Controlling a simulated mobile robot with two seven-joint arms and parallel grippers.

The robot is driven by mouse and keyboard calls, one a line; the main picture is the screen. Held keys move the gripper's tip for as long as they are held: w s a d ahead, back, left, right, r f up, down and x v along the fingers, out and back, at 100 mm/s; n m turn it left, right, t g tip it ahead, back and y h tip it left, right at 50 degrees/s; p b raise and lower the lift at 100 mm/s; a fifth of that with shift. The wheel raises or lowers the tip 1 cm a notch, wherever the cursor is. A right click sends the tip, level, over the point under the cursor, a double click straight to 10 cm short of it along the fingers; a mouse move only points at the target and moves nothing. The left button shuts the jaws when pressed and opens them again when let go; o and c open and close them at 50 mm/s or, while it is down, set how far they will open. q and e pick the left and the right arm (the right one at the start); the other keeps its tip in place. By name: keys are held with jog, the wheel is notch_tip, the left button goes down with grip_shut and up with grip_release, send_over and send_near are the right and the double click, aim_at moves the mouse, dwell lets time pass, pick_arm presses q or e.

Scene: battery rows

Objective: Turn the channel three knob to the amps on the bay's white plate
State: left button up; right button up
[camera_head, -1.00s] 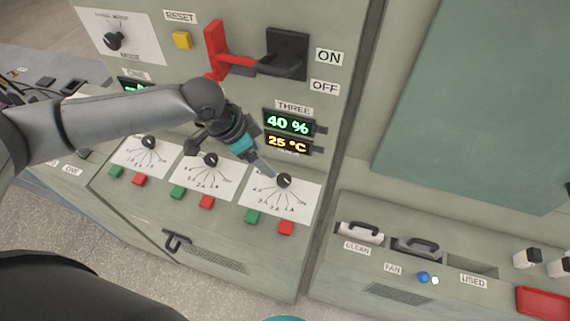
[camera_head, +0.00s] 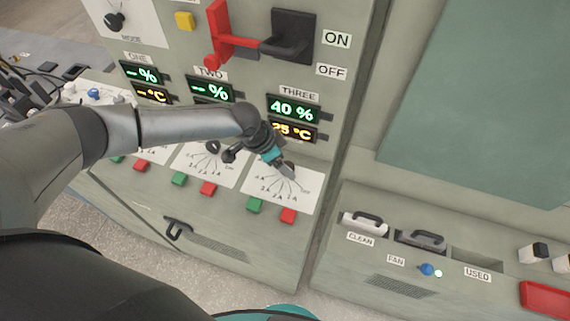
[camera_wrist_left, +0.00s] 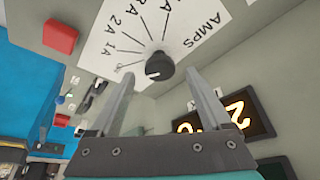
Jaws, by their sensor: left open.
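The channel three knob (camera_head: 289,164) is a small black dial on a white scale plate (camera_head: 262,183) under the THREE label, partly hidden by my left gripper (camera_head: 289,174). In the left wrist view the knob (camera_wrist_left: 159,66) has a pale mark on its lower left side. Lines fan out from it to 1 A, 2 A and higher marks, with AMPS printed at the right. My left gripper (camera_wrist_left: 160,76) is open, its fingers on either side of the knob; I cannot tell if they touch it. No bay plate with a readable amps figure shows. My right gripper is out of view.
Above the knob, the THREE displays (camera_head: 293,109) read 40 % and 25 °C. A green button (camera_head: 255,205) and a red button (camera_head: 288,215) sit below. A red lever (camera_head: 219,35) and black switch handle (camera_head: 289,38) stick out above. CLEAN and USED slots lie to the right.

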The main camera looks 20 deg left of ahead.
pick_arm(q)
jog(key=shift+x, duration=0.9)
jog(key=shift+c, duration=0.3)
grip_shut()
